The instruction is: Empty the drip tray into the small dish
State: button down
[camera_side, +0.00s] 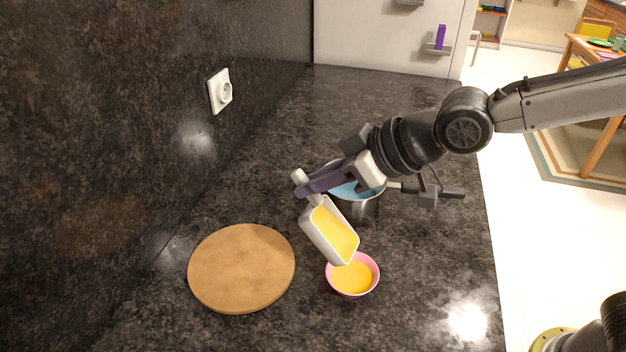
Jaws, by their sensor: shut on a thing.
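The drip tray (311,236) is a white rectangular tray with yellow-orange content inside. It is tilted steeply, its lower end just above the small dish. The small dish (373,283) is a pink bowl on the dark counter, also with yellow-orange content in it. My gripper (308,186) is shut on the drip tray at its upper end. The exact contact at the fingertips is small and hard to make out. I cannot tell whether the tray's lower edge touches the dish's rim.
A round wooden board (241,268) lies left of the dish. A metal pot (366,208) with blue inside stands behind the tray, partly hidden by my gripper. A wall with a socket (220,91) bounds the left. The counter's right front is clear.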

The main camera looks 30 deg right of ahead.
jog(key=shift+s+d+r+t+y, duration=0.35)
jog(key=shift+s+d+t+y, duration=0.1)
jog(key=shift+s+t, duration=0.15)
dwell(0.5)
jog(key=shift+s+d+r+t+y, duration=0.3)
jog(key=shift+s+d+t, duration=0.2)
jog(key=shift+s, duration=0.15)
jog(key=w+a+f+g+h, duration=0.2)
jog(key=w+g, duration=0.1)
jog(key=shift+w+a, duration=0.3)
dwell(0.3)
